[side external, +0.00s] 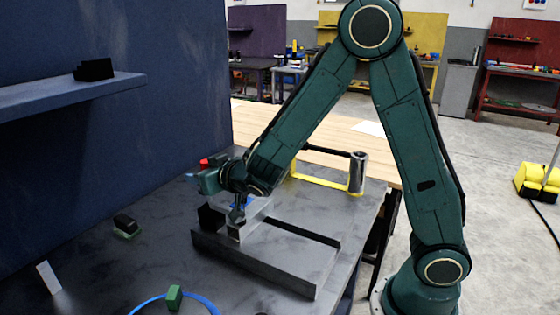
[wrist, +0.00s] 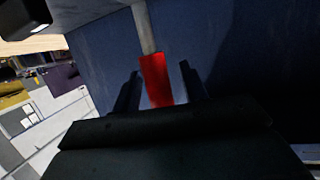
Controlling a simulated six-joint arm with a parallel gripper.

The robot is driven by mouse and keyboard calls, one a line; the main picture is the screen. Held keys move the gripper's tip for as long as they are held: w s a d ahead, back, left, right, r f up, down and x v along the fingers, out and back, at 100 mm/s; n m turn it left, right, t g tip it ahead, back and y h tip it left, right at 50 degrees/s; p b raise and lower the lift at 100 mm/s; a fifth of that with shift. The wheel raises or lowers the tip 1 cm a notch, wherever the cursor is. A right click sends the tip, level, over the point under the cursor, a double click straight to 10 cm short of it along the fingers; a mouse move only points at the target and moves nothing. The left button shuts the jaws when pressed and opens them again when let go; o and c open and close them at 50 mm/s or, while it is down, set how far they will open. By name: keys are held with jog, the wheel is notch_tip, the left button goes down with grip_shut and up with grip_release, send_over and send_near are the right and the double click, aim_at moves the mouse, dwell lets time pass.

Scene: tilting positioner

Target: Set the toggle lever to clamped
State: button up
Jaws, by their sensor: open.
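The toggle lever shows in the wrist view as a grey rod (wrist: 145,28) with a red grip (wrist: 156,78). My gripper (wrist: 161,84) is open, with one dark finger on each side of the red grip. I cannot tell whether either finger touches it. In the side view a bit of red (side external: 206,162) shows beside my wrist, and my arm's end hides most of the lever and the fingertips. Below my wrist is a grey metal block (side external: 240,234) on the fixture. The lever's base and the clamp's state are hidden.
A frame of dark rails (side external: 262,266) lies on the grey table. A yellow bracket (side external: 318,188) and a grey cylinder (side external: 358,172) stand behind. A blue ring (side external: 205,302), a green block (side external: 174,296) and a black-and-green item (side external: 125,226) lie in front and left. A blue wall (side external: 110,130) stands close behind.

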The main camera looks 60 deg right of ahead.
jog(key=v, duration=0.7)
jog(key=shift+r, duration=0.1)
dwell(0.4)
jog(key=shift+s+d+r+m+g, duration=0.2)
jog(key=shift+s+d+m+g, duration=0.1)
jog(key=shift+d, duration=0.2)
jog(key=s+r+n+g+y, duration=0.1)
jog(key=s+g, duration=0.3)
jog(key=s, duration=0.8)
jog(key=s+r+n+g+y, duration=0.1)
jog(key=s+r+g, duration=0.2)
jog(key=s, duration=1)
jog(key=shift+s+d+r+n+g+y, duration=0.15)
jog(key=shift+d+r+n+g+y, duration=0.1)
jog(key=shift+n+g+y, duration=0.25)
